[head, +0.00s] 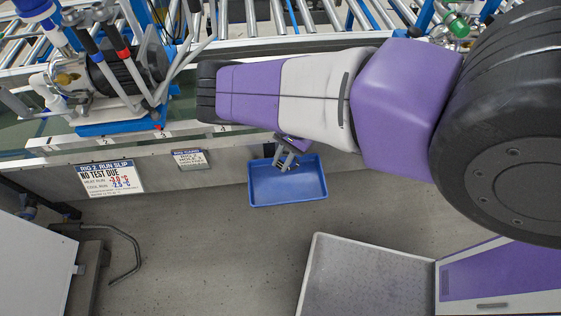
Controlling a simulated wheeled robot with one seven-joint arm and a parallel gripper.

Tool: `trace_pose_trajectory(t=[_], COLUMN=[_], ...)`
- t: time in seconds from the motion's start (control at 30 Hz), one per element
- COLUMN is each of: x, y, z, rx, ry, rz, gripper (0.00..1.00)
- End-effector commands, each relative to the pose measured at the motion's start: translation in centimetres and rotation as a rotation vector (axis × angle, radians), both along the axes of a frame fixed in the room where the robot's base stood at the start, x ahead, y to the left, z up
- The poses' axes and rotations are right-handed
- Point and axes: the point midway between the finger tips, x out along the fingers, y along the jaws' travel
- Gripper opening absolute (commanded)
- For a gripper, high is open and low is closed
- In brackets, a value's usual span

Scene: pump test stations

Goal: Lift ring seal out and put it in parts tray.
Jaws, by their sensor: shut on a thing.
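The parts tray (288,202) is a blue open bin below the bench edge, at the middle of the head view. My gripper (285,163) points down over the back part of this tray, with the purple and white arm above it. The jaws are shut on a small dark thing that I take for the ring seal. It is mostly hidden by the fingers, and its outline is too small to make out. I cannot tell how high it is above the tray floor. The visible front part of the tray is empty.
A pump (128,72) with hoses and lever handles stands on the bench at upper left. Signs, including the run slip (108,178), hang on the bench front. A grey cabinet (30,262) is at lower left. Bare floor (210,250) lies in front of the tray.

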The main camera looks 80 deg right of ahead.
Motion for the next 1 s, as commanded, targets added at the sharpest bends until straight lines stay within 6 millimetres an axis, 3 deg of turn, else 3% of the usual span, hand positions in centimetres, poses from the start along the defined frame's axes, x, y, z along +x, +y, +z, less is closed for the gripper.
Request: trace_pose_trajectory(t=[0.7, 1.0], x=[0.0, 0.1], y=[0.1, 0.1], z=[-7.7, -9.5], rx=[0.000, -0.001], ry=[0.000, 0.000], rz=[0.007, 0.006], gripper=[0.00, 0.00])
